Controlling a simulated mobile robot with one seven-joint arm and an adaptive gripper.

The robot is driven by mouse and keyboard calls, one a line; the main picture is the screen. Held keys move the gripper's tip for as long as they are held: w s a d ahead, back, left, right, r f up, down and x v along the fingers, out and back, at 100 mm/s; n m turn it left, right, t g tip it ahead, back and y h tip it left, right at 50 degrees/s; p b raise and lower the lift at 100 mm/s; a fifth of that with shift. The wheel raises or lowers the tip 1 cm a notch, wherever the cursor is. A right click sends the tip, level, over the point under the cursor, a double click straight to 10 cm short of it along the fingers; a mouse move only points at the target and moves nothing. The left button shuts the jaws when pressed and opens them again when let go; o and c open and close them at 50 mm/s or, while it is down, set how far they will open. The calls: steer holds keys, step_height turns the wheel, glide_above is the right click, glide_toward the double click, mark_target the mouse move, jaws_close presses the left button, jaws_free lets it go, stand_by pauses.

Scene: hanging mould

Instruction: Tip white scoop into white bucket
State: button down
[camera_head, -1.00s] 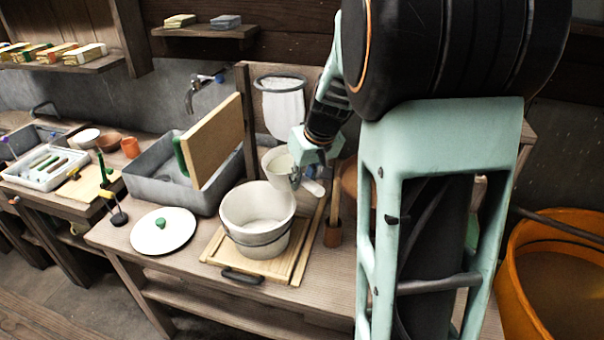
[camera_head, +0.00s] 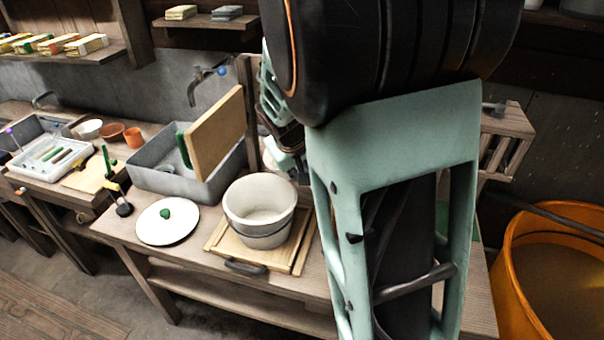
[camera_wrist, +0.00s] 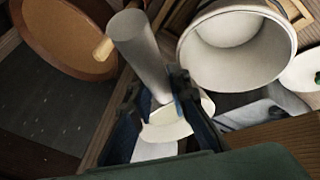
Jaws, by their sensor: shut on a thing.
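The white bucket (camera_head: 243,224) stands upright on a wooden board on the bench, and its inside looks pale. In the wrist view the bucket (camera_wrist: 240,62) is at upper right, apart from my gripper. My gripper (camera_wrist: 155,84) is shut on the white scoop (camera_wrist: 141,45). The scoop's thick pale handle sticks out past the fingers, and a pale part shows between and behind them. Whether the scoop holds anything cannot be seen.
A white lid (camera_head: 167,222) with a green knob lies left of the bucket. A grey basin (camera_head: 170,182) with an upright tan board (camera_head: 215,133) stands behind. An orange tub (camera_head: 560,270) is at right.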

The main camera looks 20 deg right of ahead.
steer(key=shift+a+f+h+b, duration=0.2)
steer(key=shift+h+b, duration=0.3)
steer(key=shift+b, duration=0.7)
steer(key=shift+r+b, duration=0.1)
steer(key=shift+b, duration=0.3)
steer(key=shift+t+h+b, duration=0.3)
steer(key=shift+b, duration=0.1)
steer(key=a+n+t+h+b, duration=0.1)
steer(key=h+b, duration=0.2)
steer(key=b, duration=0.3)
steer(key=a+f+n+t+h+b, duration=0.1)
steer(key=a+h+b, duration=0.1)
steer(key=b, duration=0.5)
steer(key=a+f+n+t+h+b, duration=0.1)
steer(key=h+b, duration=0.3)
steer(key=b, duration=0.2)
steer(key=shift+s+a+f+b, duration=0.1)
steer(key=shift+s+a+b, duration=0.05)
steer(key=shift+s+b, duration=0.15)
